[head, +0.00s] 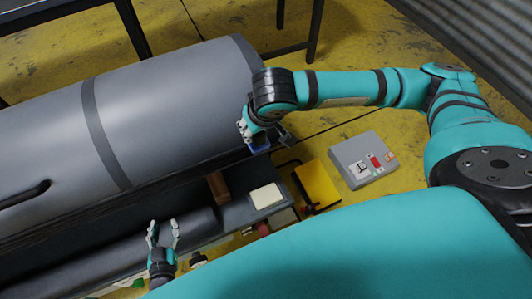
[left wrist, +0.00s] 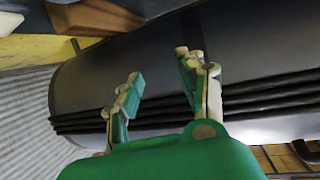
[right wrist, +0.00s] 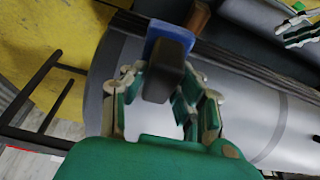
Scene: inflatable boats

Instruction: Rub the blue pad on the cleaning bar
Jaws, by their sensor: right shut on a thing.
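The blue pad (head: 260,147) is in my right gripper (head: 252,133), which is shut on its dark handle. In the right wrist view, the blue pad (right wrist: 172,33) shows behind the dark block between the fingers (right wrist: 160,92). A brown bar (head: 217,187), likely the cleaning bar, stands on the dark surface, below and left of the pad in the head view. It also shows in the left wrist view (left wrist: 98,18) and the right wrist view (right wrist: 199,18). The pad appears apart from it. My left gripper (head: 163,236) is open and empty over the lower grey tube (left wrist: 150,75).
The large grey boat tube (head: 150,105) lies behind the work surface. A cream block (head: 266,196) sits right of the brown bar. A yellow panel (head: 318,185) and a grey control box (head: 363,160) are at the right. Dark table legs (head: 316,30) stand at the back.

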